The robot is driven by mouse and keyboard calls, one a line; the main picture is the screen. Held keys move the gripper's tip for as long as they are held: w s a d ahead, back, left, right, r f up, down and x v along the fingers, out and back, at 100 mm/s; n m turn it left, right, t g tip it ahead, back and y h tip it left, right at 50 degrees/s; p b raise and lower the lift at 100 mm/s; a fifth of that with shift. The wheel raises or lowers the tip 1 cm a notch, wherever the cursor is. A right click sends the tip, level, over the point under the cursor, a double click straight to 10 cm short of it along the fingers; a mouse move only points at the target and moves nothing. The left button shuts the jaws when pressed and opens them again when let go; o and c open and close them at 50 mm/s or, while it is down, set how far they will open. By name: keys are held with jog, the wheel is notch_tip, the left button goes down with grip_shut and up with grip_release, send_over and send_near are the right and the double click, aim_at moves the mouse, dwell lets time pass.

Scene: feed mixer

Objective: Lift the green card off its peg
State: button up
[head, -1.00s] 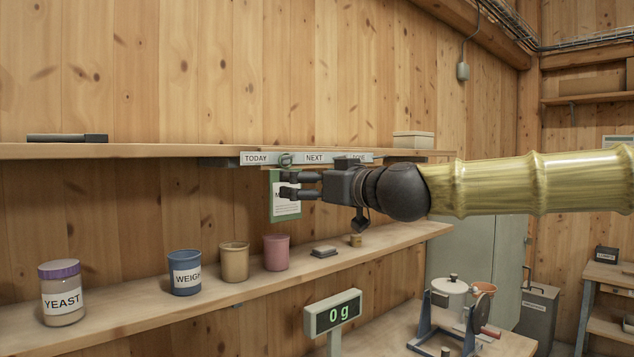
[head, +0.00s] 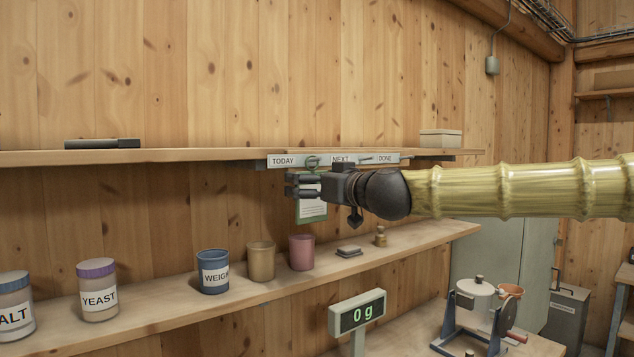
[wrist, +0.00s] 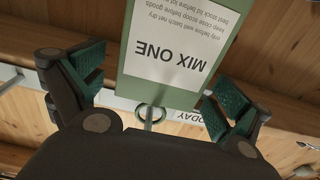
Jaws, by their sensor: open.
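The green card (head: 311,219) hangs below the label strip (head: 333,160) on the upper shelf's front edge, near the TODAY label. In the wrist view the card (wrist: 127,62) shows a white sheet reading "MIX ONE", upside down. A green ring (wrist: 150,113) at its top sits around a peg. My gripper (head: 288,187) is in front of the card and hides its upper part in the head view. In the wrist view my gripper (wrist: 158,82) is open, with one green-padded finger on each side of the card. I cannot tell whether either pad touches it.
The lower shelf (head: 150,318) holds a YEAST jar (head: 98,290), a WEIGH cup (head: 212,272), other cups and small items. A scale display (head: 357,314) stands below.

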jog(key=c, duration=1.1)
jog(key=shift+r+p, duration=0.4)
jog(key=shift+r, duration=0.3)
jog(key=shift+s+d, duration=0.1)
jog(key=shift+s, duration=0.05)
jog(key=shift+v, duration=0.95)
jog(key=shift+s, duration=0.15)
jog(key=shift+v, duration=1.25)
jog(key=shift+d+r, duration=0.1)
